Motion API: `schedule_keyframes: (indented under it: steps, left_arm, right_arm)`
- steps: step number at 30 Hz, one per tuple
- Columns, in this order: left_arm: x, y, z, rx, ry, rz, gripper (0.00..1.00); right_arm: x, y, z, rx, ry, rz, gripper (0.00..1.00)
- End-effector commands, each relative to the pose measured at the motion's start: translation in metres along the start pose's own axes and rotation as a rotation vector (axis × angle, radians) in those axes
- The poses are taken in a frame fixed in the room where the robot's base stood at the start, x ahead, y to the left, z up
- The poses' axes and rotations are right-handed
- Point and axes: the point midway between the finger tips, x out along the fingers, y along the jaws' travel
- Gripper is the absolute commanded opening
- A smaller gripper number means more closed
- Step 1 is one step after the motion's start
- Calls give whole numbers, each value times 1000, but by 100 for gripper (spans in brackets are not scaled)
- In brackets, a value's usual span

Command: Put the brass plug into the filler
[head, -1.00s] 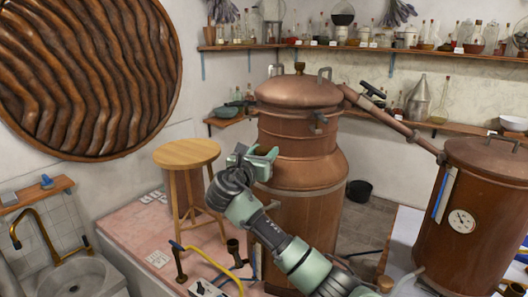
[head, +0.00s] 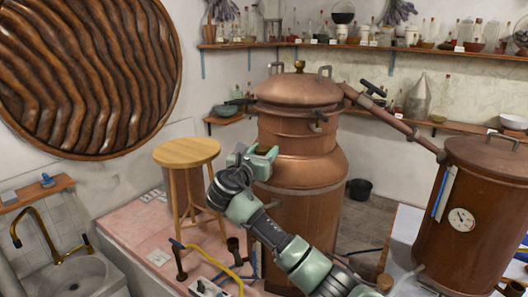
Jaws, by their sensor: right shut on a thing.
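My right gripper (head: 256,158) is in front of the left side of the big copper still (head: 302,165), at the height of its shoulder. Its green jaws are shut on a small dark brownish thing, which looks like the brass plug (head: 263,149); the jaws hide most of it. A brass-coloured fitting (head: 299,66) stands on top of the still's domed lid, above and right of the gripper. It may be the filler, but I cannot tell for sure. My left gripper is not in view.
A wooden stool (head: 187,153) stands left of the gripper. A second copper vessel (head: 470,205) with a dial is at the right, joined to the still by a sloping pipe (head: 395,122). Shelves of bottles line the back wall. A sink (head: 75,275) is at the lower left.

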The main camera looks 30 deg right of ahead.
Motion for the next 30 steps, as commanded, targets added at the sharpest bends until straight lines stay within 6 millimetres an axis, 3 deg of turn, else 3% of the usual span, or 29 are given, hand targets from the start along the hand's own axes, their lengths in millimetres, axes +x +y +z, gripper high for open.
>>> schedule_keyframes:
  steps: [21,22,24,30]
  left_arm:
    - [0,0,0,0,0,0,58]
    - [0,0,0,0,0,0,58]
    - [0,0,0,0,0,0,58]
    - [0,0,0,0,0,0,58]
  right_arm:
    - [0,0,-4,1,-1,0,0]
    - [0,0,-4,1,-1,0,46]
    - [0,0,-4,1,-1,0,65]
    - [0,0,-5,0,0,0,69]
